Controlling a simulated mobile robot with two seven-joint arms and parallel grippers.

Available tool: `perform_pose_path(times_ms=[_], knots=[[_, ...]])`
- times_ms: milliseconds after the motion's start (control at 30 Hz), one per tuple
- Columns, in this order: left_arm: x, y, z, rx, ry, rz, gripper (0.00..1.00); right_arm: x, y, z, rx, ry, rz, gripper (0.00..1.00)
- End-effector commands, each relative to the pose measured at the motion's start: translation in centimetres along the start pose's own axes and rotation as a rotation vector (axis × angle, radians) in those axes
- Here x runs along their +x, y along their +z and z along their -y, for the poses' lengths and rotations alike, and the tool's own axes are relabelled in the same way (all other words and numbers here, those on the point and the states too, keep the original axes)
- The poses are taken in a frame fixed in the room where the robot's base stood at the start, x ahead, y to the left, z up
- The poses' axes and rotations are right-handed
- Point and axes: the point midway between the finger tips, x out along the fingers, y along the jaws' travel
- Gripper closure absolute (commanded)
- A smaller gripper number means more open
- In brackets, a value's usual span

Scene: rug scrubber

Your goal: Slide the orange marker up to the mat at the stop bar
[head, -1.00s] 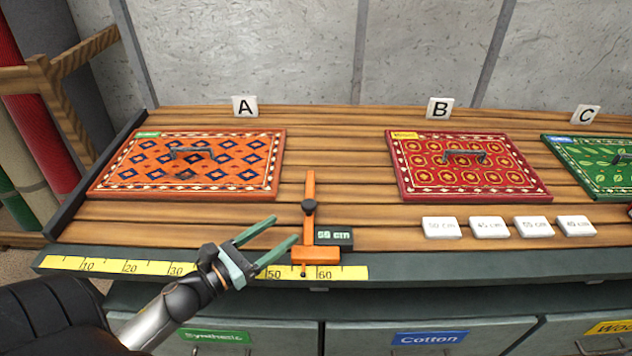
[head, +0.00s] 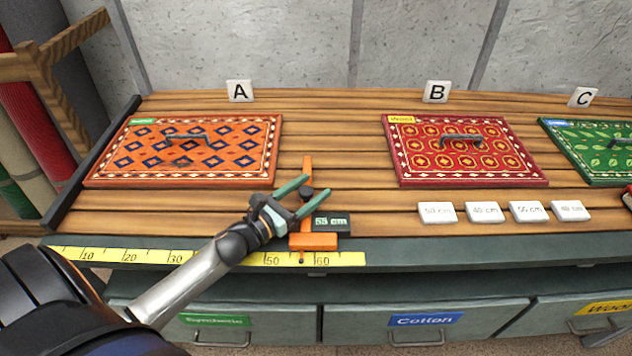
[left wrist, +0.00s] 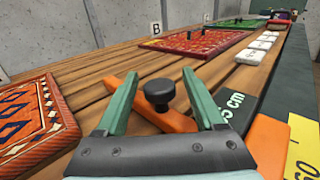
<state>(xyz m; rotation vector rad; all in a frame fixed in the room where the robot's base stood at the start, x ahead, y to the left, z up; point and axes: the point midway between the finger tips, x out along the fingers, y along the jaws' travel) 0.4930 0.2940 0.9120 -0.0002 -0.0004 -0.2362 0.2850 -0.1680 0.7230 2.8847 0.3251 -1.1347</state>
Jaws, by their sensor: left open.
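The orange marker (head: 313,241) sits on the front edge of the bench over the yellow ruler, with an upright orange arm, a black knob (head: 306,193) and a small display that seems to read 55 cm. The orange patterned mat (head: 148,173) lies left of the marker with a gap of bare planks between. Its left edge is close to the dark stop bar (head: 92,165). My left gripper (head: 302,196) is open at the marker. In the left wrist view the knob (left wrist: 159,93) stands between its fingers, with space on both sides. My right gripper is not in view.
A red mat (head: 465,176) and a green mat (head: 590,158) lie further right. Several white tiles (head: 437,212) lie in front of them. The yellow ruler (head: 205,256) runs along the front edge. Drawers (head: 425,334) are below. A wooden rack (head: 55,95) stands at left.

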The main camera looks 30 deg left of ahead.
Motion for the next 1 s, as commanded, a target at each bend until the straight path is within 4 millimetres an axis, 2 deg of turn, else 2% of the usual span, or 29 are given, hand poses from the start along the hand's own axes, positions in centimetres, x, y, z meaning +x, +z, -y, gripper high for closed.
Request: perform_pose_path(times_ms=[200, 567, 1000], knots=[[1.8, 0.0, 0.0, -0.001, 0.001, 0.0, 0.3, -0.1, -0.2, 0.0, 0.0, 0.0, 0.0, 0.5], [2.1, -0.1, 0.0, -0.001, 0.001, -0.001, 0.31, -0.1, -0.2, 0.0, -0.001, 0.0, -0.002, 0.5], [2.1, -0.1, 0.0, 0.0, 0.001, -0.001, 0.8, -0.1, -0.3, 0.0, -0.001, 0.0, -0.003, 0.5]])
